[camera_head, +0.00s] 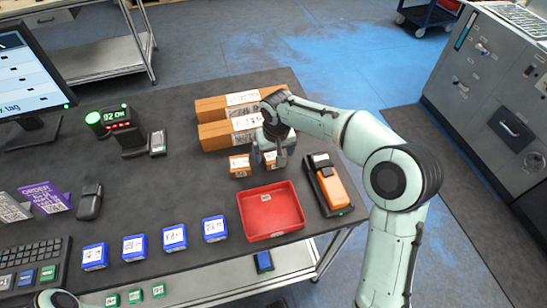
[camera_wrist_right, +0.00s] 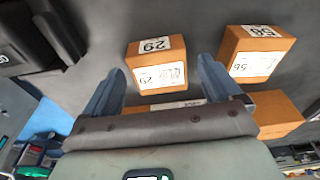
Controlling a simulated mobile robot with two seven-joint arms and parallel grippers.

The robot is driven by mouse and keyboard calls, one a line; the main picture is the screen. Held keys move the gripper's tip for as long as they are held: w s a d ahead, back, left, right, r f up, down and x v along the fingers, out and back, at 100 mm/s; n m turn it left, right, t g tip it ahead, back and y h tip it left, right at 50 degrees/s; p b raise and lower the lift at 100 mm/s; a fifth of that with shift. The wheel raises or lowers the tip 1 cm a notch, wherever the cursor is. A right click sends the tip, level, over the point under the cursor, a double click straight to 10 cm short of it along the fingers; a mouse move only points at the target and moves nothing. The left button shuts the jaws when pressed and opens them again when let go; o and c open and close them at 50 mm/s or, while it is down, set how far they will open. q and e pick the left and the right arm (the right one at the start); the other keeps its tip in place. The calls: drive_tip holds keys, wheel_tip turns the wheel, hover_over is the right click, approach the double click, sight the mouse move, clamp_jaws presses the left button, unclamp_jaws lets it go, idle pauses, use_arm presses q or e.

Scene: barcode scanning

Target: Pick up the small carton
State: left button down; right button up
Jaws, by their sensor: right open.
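Two small orange-brown cartons with white labels stand on the dark table in the head view: a left one (camera_head: 239,166) and a right one (camera_head: 271,161). My right gripper (camera_head: 270,152) is over the right one and partly hides it. In the right wrist view, a small carton marked 29 (camera_wrist_right: 157,65) lies between the open fingers of that gripper (camera_wrist_right: 162,68), with a gap on each side. The other small carton, marked 56 (camera_wrist_right: 257,55), is outside the fingers on the right. My left gripper does not show; only a piece of my left arm is at the bottom edge.
Two long cartons (camera_head: 213,107) lie just behind the small ones. A red tray (camera_head: 245,215) is in front, and an orange handheld device (camera_head: 331,187) sits in a dark cradle to the right. Several blue boxes (camera_head: 174,238) line the front. The table's middle left is mostly clear.

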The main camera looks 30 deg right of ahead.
drive_tip(key=c, duration=1.2)
drive_tip(key=shift+c, duration=0.2)
